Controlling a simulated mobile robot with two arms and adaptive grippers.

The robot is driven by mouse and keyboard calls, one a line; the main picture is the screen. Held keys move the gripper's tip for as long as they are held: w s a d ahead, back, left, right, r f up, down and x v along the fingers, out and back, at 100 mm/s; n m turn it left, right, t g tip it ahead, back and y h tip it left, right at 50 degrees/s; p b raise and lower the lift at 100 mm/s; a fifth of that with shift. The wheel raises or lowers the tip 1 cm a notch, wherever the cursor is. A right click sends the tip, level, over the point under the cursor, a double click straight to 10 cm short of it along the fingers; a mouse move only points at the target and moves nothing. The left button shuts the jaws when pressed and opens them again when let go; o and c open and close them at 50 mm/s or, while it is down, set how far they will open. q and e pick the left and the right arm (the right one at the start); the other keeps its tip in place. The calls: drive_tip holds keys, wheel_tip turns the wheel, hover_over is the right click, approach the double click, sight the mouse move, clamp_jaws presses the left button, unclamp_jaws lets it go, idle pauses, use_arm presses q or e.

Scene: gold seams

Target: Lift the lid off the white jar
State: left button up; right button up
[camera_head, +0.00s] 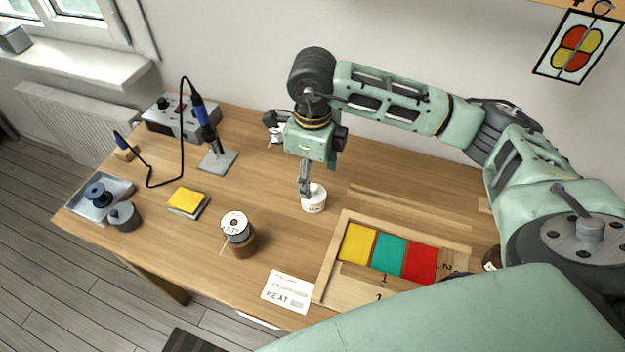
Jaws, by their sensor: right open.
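The small white jar (314,204) stands upright on the wooden table, right of centre, with dark lettering on its side. My right gripper (304,192) points down at the top of the jar, at its left side. It is open, with its fingers close together in this view. I cannot tell whether they touch the jar. The fingers hide part of the jar's top, and I cannot make out a separate lid edge. My left gripper is not in view.
A wooden tray (333,262) with yellow, green and red squares lies right of the jar. A solder spool (237,228) and a HEAT card (288,291) are nearer the front. A soldering station (178,122) stands back left.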

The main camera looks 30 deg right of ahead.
sight(313, 188)
drive_tip(key=shift+s+f, duration=0.2)
drive_tip(key=shift+f, duration=0.3)
drive_tip(key=shift+f+p, duration=0.35)
drive_tip(key=shift+p, duration=0.05)
drive_tip(key=shift+w+d+f+p, duration=0.15)
drive_tip(key=shift+f+p, duration=0.25)
drive_tip(key=shift+f, duration=0.2)
drive_tip(key=shift+w+a+f+p, duration=0.15)
drive_tip(key=shift+f+p, duration=0.25)
drive_tip(key=shift+f, duration=0.2)
wheel_tip(313, 188, down, 2)
drive_tip(key=shift+w+d+f, duration=0.15)
drive_tip(key=shift+f, duration=0.1)
drive_tip(key=c, duration=1)
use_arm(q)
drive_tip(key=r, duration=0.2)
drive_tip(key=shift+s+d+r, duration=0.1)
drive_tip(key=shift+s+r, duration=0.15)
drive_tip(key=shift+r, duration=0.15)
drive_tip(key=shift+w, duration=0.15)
use_arm(e)
drive_tip(key=shift+r, duration=0.1)
